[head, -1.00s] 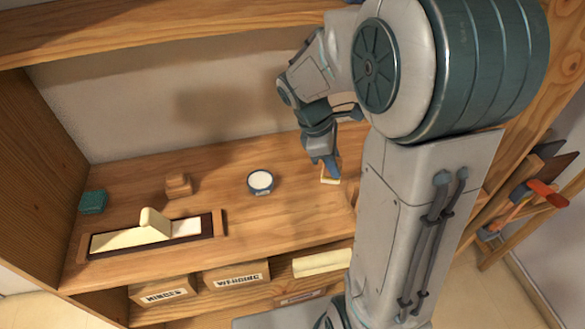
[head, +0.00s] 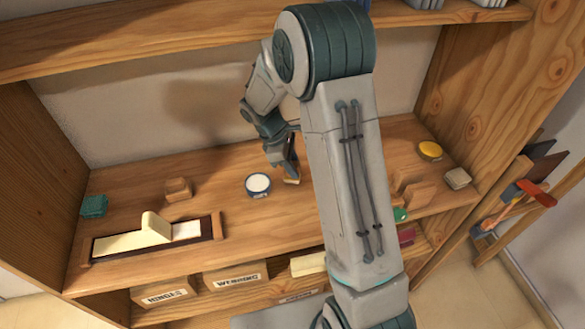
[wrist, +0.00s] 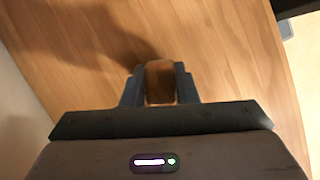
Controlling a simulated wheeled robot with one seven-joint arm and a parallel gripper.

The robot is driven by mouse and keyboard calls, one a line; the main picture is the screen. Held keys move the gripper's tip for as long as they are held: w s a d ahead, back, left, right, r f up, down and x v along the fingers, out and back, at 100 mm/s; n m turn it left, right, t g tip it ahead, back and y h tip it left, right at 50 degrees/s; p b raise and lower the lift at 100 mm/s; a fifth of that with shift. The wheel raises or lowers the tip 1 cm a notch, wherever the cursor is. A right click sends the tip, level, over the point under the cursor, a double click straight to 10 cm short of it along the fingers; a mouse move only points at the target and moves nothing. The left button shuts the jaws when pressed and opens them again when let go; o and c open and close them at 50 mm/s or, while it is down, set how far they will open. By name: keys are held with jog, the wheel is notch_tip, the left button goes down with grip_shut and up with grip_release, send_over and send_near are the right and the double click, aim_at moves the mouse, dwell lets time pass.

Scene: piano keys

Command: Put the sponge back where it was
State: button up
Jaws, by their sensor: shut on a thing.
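My gripper (head: 290,177) is shut on a small tan block, which I take to be the sponge (head: 292,181). The sponge shows brown between the two fingers in the wrist view (wrist: 160,82). Most of it is hidden by the fingers, and I cannot tell if it touches the worktop.
A teal block (head: 93,206), a wooden block (head: 178,189) and a tray with cream pieces (head: 103,258) are on the left. A yellow round thing (head: 430,149), a grey-beige block (head: 457,178) and wooden pieces (head: 416,192) are on the right. Bare worktop lies behind the tin.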

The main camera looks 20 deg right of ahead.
jog(key=shift+f, duration=1.1)
jog(key=shift+f, duration=0.1)
jog(key=o, duration=1)
jog(key=shift+c, duration=0.2)
jog(key=shift+w+a+r, duration=0.1)
jog(key=shift+r, duration=0.3)
jog(key=w+a+r+b, duration=0.1)
jog(key=w+a+r, duration=0.1)
jog(key=a, duration=0.4)
jog(key=w+a+r+b, duration=0.1)
jog(key=w+a+r, duration=0.1)
jog(key=a, duration=0.4)
jog(key=shift+w+a+b, duration=0.35)
jog(key=shift+w+b, duration=0.05)
jog(key=shift+w, duration=0.15)
